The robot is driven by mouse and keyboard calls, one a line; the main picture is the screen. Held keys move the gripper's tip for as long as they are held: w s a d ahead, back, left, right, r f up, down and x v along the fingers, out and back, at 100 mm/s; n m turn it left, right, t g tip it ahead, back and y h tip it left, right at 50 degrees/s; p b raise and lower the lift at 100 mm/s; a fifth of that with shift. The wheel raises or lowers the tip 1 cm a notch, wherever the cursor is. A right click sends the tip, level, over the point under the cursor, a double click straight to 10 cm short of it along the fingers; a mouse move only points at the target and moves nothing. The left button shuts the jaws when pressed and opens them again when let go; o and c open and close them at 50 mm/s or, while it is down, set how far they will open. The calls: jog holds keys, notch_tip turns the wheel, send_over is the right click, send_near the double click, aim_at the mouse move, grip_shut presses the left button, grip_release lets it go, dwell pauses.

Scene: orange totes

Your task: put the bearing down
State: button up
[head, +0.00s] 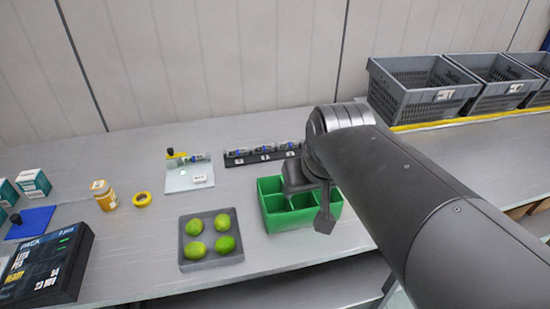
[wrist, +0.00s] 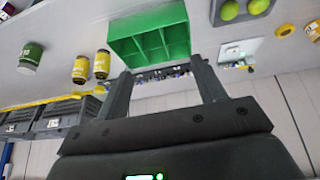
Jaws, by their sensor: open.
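I cannot make out a bearing in either view. My gripper (head: 325,220) hangs over the right part of the green divided box (head: 272,222) in the head view, and my arm hides some of that box. In the wrist view my gripper (wrist: 161,66) shows two fingers spread apart, with nothing seen between them. The green box (wrist: 150,38) lies beyond the fingertips there, and the compartments that show look empty.
A grey tray of green limes (head: 182,251) stands left of the box. Behind are a black rack (head: 246,160) and a white plate (head: 176,184). A yellow ring (head: 142,200) and yellow jar (head: 104,195) stand left. Grey crates (head: 420,105) line the back right.

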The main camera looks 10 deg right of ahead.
jog(key=s+a+f, duration=0.2)
jog(key=s, duration=0.3)
jog(key=shift+s+f, duration=0.2)
jog(key=shift+f, duration=0.2)
dwell(0.9)
